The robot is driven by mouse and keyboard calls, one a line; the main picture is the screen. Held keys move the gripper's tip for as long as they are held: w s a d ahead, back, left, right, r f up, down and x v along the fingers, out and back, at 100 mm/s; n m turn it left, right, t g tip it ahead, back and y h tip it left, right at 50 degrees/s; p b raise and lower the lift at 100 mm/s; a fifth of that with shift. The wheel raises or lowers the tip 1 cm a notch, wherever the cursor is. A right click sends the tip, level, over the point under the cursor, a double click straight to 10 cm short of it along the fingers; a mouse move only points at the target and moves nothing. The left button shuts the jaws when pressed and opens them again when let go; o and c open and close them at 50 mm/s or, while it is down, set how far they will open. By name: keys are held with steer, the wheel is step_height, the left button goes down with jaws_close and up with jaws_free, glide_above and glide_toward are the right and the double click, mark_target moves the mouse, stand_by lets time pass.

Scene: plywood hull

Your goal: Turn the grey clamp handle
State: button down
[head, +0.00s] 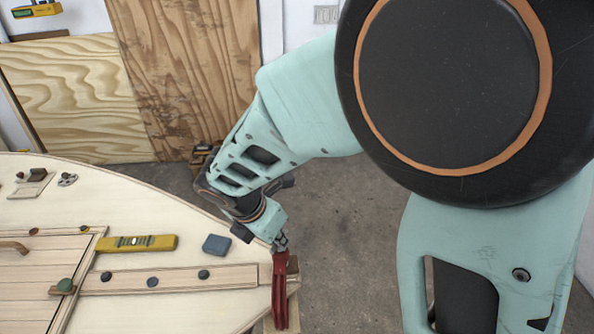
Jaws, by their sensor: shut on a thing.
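A red clamp (280,295) sits at the right end of the pale plywood hull (190,215), over its edge. My gripper (281,246) reaches down from the upper left to the clamp's far end. Its fingers are shut on the small grey clamp handle there. The fingers and the end of my arm hide most of the handle, so its angle cannot be told.
On the hull lie a yellow level (138,243), a blue-grey block (216,245) and a wooden strip (180,279) with several dark knobs. Plywood sheets (185,80) lean on the wall behind. The concrete floor (345,240) right of the hull is clear.

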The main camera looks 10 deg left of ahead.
steer(key=m, duration=0.3)
steer(key=m+g+h, duration=0.1)
steer(key=m, duration=0.1)
steer(key=shift+w+a+r+m+p, duration=0.15)
steer(key=shift+w+a+m+p, duration=0.05)
steer(key=shift+m+p, duration=0.2)
steer(key=m, duration=0.2)
steer(key=m+g+p, duration=0.1)
steer(key=m, duration=0.1)
steer(key=m+g+h, duration=0.1)
steer(key=m, duration=0.1)
steer(key=shift+w, duration=0.25)
steer(key=m+g, duration=0.1)
steer(key=m, duration=0.1)
steer(key=m+p, duration=0.1)
steer(key=m, duration=0.1)
steer(key=shift+w+m+g, duration=0.1)
steer(key=shift+m+g, duration=0.3)
steer(key=shift+d+m+g+y, duration=0.1)
steer(key=shift+m+g+y, duration=0.35)
steer(key=shift+m, duration=1.05)
steer(key=c, duration=2)
jaws_free()
steer(key=shift+o, duration=0.5)
